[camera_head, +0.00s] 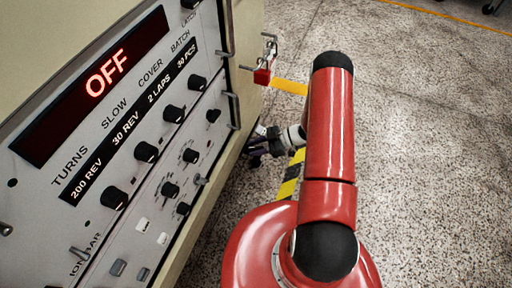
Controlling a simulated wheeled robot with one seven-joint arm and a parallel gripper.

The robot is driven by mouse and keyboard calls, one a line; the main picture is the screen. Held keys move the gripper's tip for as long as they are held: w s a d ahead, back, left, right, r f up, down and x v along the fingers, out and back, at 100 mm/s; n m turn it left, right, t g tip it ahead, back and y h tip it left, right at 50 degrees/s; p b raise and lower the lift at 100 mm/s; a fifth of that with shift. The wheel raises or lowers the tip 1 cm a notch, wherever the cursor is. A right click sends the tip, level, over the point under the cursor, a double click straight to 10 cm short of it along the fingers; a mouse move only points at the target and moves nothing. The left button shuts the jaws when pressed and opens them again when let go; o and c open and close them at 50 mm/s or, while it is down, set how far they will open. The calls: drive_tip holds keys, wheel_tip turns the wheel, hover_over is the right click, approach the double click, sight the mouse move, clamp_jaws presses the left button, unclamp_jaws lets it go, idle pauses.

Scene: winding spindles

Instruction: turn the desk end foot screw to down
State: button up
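My red arm reaches down past the right side of a grey control cabinet (150,110). My gripper (256,150) is small, dark and partly hidden, low beside the cabinet's right edge. I cannot tell whether its fingers are open or shut, or whether they touch anything. I cannot make out the desk end foot screw in this view; the cabinet and my arm cover much of the area around my gripper.
The panel has a lit display (105,82) reading OFF and several black knobs. A red padlock-like piece (262,76) hangs at the cabinet's side. Yellow tape (290,87) and yellow-black tape (289,186) mark the floor. The speckled floor (430,130) at right is clear.

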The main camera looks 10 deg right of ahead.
drive_tip(key=shift+c, duration=0.4)
clamp_jaws()
drive_tip(key=shift+m+t, duration=0.3)
drive_tip(key=shift+t, duration=0.1)
drive_tip(key=m+t+h, duration=0.1)
drive_tip(key=m+t, duration=0.2)
drive_tip(key=t, duration=0.1)
drive_tip(key=shift+m+h+p, duration=0.35)
drive_tip(key=shift+m+h, duration=0.05)
drive_tip(key=m+t+h, duration=0.1)
drive_tip(key=m+t, duration=0.1)
drive_tip(key=m+t+h, duration=0.2)
drive_tip(key=shift+s+a+f+m+b, duration=0.1)
drive_tip(key=shift+m+b, duration=0.2)
drive_tip(key=shift+b, duration=0.05)
drive_tip(key=m+t+h, duration=0.1)
drive_tip(key=m+h, duration=0.2)
drive_tip(key=m+t+h, duration=0.1)
drive_tip(key=m+h, duration=0.2)
drive_tip(key=h, duration=0.1)
drive_tip(key=shift+t, duration=0.3)
drive_tip(key=m+h+p, duration=0.1)
drive_tip(key=m+h, duration=0.4)
drive_tip(key=shift+h, duration=0.4)
drive_tip(key=shift+g, duration=0.4)
